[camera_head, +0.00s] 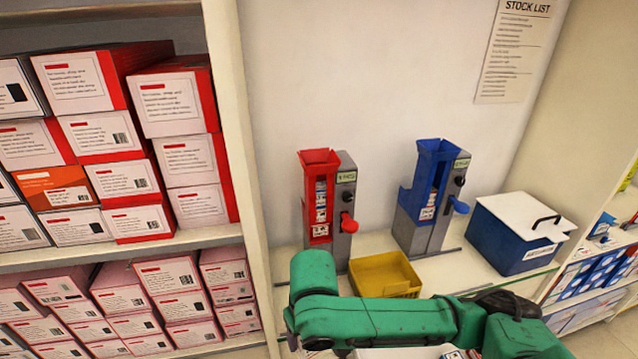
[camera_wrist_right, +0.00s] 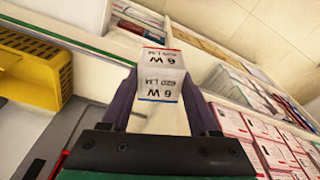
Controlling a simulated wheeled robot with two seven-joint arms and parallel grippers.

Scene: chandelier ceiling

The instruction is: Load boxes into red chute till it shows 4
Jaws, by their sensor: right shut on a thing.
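The red chute (camera_head: 320,205) stands upright on the counter against the wall, with several small white-and-red boxes stacked inside. It has a red knob (camera_head: 349,224) and a small greenish display (camera_head: 346,177), whose text is too small to read surely. My right gripper (camera_wrist_right: 160,92) is shut on a small white box (camera_wrist_right: 161,84) marked "6 W" and "620 LM". In the head view my green right arm (camera_head: 385,318) crosses in front of the counter, below the red chute. The gripper and held box are mostly hidden there. My left gripper is not in view.
A blue chute (camera_head: 432,190) with boxes stands right of the red one. A yellow bin (camera_head: 386,275) lies between and in front. A blue box with white lid (camera_head: 517,232) is at right. Shelves of red-white cartons (camera_head: 122,178) fill the left.

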